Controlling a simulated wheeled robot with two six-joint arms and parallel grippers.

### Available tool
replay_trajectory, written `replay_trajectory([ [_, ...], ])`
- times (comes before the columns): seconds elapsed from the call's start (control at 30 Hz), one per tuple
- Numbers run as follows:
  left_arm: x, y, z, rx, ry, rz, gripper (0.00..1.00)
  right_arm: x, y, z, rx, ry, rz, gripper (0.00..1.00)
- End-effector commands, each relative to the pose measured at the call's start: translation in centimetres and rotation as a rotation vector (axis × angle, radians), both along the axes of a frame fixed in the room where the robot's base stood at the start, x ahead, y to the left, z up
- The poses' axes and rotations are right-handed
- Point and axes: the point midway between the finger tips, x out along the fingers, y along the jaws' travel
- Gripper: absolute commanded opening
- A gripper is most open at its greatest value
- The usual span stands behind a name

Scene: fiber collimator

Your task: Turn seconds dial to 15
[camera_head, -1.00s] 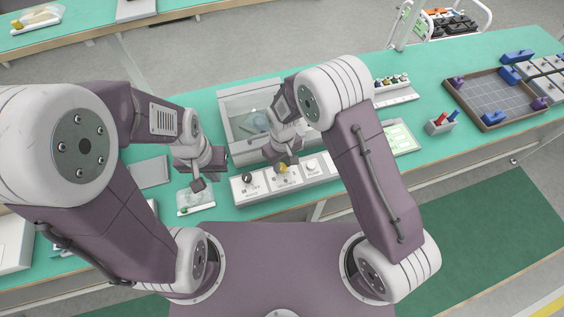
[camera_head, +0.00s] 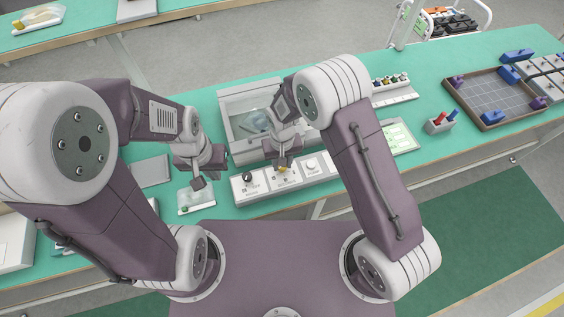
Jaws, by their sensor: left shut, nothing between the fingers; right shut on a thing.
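A white control panel (camera_head: 262,190) lies along the front of the green bench. It carries a black knob (camera_head: 247,177) at its left, a yellow dial (camera_head: 284,169) in the middle and a pale knob (camera_head: 311,165) at its right. The panel print is too small to read, so I cannot tell the dial's setting. My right gripper (camera_head: 284,164) points down and is shut on the yellow dial, hiding most of it. My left gripper (camera_head: 198,184) is shut and empty, left of the panel, above a small clear tray (camera_head: 196,203).
An open grey-white bin (camera_head: 238,107) stands behind the panel. A grey plate (camera_head: 150,171) lies at the left. To the right are a green-screened device (camera_head: 400,136), a small holder (camera_head: 438,126) with red and blue items, and a brown-rimmed tray (camera_head: 476,119).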

Motion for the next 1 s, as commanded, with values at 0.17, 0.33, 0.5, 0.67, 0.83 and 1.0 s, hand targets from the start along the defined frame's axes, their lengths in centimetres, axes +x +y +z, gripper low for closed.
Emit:
replay_trajectory([
  [0.17, 0.0, 0.0, 0.0, 0.0, 0.0, 0.0, 0.0, 0.1, 0.1, 0.1, 0.002, -0.004, -0.002, 0.0],
  [0.33, 0.0, 0.0, 0.0, 0.0, 0.0, 0.0, 0.0, 0.1, 0.0, 0.1, 0.002, -0.003, -0.001, 0.52],
  [0.5, 0.0, 0.0, 0.0, 0.0, 0.0, 0.0, 0.0, 0.0, 0.0, 0.0, 0.001, -0.001, 0.0, 0.52],
  [0.67, 0.0, 0.0, -0.1, 0.0, 0.0, 0.0, 0.0, 0.1, 0.1, 0.8, 0.002, -0.004, 0.0, 0.52],
  [0.83, 0.0, 0.0, -0.4, 0.0, 0.0, 0.0, 0.0, 0.2, 0.1, 4.5, 0.005, -0.007, 0.0, 0.52],
  [1.0, 0.0, 0.0, -0.5, 0.0, 0.0, 0.0, 0.0, 0.1, 0.1, 7.8, 0.003, -0.005, 0.0, 0.52],
])
